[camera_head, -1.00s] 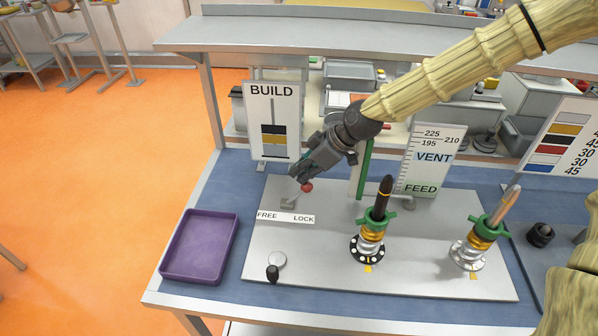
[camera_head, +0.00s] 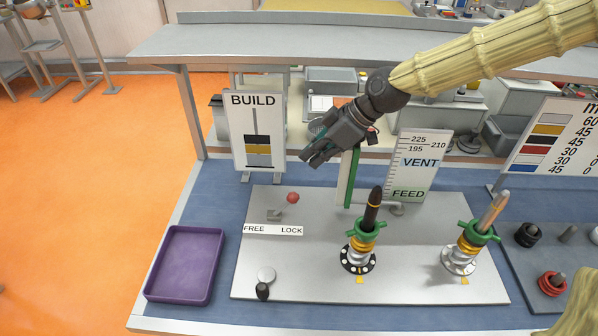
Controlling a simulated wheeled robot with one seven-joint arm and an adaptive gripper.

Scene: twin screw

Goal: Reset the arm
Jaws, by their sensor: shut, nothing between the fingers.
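My gripper (camera_head: 317,157) is shut and empty. It hangs above the back of the grey plate (camera_head: 310,275), apart from the red-knobbed lever (camera_head: 292,198). The lever stands behind the FREE/LOCK label (camera_head: 273,230), its knob toward the LOCK side. My arm reaches in from the upper right. Two screw stacks stand on the plate: one with a black tip (camera_head: 373,210) and one with a copper-coloured tip (camera_head: 493,210). Each carries a green winged collar above gold and silver rings.
A purple tray (camera_head: 185,264) lies at the left. The BUILD sign (camera_head: 254,110) and the VENT/FEED scale (camera_head: 418,165) stand behind the plate. A small black knob (camera_head: 262,291) is at the front left. Black and red parts (camera_head: 551,283) sit at the right.

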